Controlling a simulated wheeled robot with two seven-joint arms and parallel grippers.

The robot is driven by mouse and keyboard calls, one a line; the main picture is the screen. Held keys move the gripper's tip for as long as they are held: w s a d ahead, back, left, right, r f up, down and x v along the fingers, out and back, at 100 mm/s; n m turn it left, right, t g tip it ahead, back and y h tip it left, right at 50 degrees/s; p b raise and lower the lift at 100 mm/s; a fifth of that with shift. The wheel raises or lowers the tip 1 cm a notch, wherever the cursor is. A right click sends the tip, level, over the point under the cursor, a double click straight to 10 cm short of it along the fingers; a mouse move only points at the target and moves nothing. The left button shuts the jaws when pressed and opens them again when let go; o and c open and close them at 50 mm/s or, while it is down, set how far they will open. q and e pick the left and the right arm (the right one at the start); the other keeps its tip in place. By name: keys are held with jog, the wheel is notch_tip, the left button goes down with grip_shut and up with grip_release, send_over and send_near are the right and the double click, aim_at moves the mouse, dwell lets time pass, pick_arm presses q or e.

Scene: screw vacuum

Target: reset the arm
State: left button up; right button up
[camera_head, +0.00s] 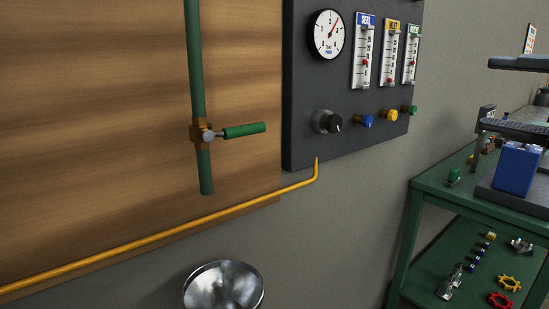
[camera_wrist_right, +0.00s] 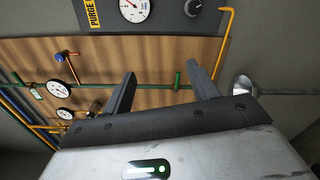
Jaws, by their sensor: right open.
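My right gripper (camera_head: 489,94) shows at the right edge in the head view. Its two dark fingers stand apart one above the other, and its wrist is outside the picture. In the right wrist view my right gripper (camera_wrist_right: 155,88) is open, with nothing between its fingers. It faces the wooden board with pipes and touches nothing that I can see. My left gripper is in neither view.
The wooden board (camera_head: 90,100) carries a green pipe with a green-handled valve (camera_head: 244,130). A dark gauge panel (camera_head: 300,100) adjoins it. A metal bowl (camera_head: 223,288) is below.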

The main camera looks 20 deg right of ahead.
jog(key=w+a+f+m+g+y+p, duration=0.1)
jog(key=w+a+f+m+y, duration=0.1)
jog(key=w+a+f, duration=0.35)
jog(key=w+a+f+m+g+y, duration=0.1)
jog(key=w+a+f+m, duration=0.15)
jog(key=a+f, duration=0.55)
jog(key=w+a+f+m+g+y+p, duration=0.15)
jog(key=w+a+f, duration=0.25)
jog(key=f, duration=0.6)
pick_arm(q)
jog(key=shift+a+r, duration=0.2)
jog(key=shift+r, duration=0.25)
pick_arm(e)
jog(key=s+a+f+m+h, duration=0.1)
jog(key=s+f+m, duration=0.3)
jog(key=f, duration=0.4)
jog(key=s+a+f+m+g+h, duration=0.1)
jog(key=s+a+f+m+h, duration=0.1)
jog(key=s+f+m+h, duration=0.2)
jog(key=s+a+f+m+g+h, duration=0.1)
jog(key=s+f+m, duration=0.5)
jog(key=f, duration=0.8)
jog(key=a+m+h, duration=0.1)
jog(key=m+h, duration=0.1)
jog(key=m, duration=0.1)
jog(key=shift+s+f, duration=0.25)
jog(key=shift+d, duration=0.1)
